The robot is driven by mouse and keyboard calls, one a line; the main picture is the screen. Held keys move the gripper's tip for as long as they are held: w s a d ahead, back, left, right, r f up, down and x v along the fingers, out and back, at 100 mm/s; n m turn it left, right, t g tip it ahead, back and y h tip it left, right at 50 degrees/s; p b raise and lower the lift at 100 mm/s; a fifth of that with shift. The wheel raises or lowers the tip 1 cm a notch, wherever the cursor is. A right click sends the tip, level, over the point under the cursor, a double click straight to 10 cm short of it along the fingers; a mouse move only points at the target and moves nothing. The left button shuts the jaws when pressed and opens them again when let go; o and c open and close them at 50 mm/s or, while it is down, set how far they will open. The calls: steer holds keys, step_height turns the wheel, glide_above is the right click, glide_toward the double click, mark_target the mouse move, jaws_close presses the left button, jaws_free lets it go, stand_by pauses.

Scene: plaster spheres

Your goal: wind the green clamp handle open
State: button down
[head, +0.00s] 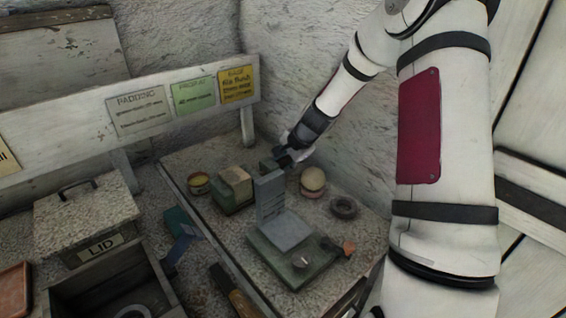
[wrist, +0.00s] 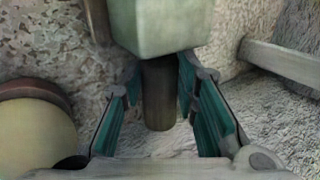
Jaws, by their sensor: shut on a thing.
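The clamp stands on the bench in the head view, with a green base (head: 262,262) and a grey upright plate (head: 271,196). My gripper (head: 286,157) is behind the top of the plate, beside a small dark green part. In the wrist view, my gripper (wrist: 160,78) has its teal-padded fingers on both sides of a dark upright cylinder (wrist: 158,105), which looks like the grip of the handle. A pale green block (wrist: 160,25) joins it above. The gripper is shut on this grip. The fingertip contact is partly hidden by the block.
A pale round ball (head: 312,179) sits right of my gripper; it also shows in the wrist view (wrist: 32,135). The rough wall is close behind.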

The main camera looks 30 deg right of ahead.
steer(key=c, duration=1.2)
jaws_free()
steer(key=v, duration=1.2)
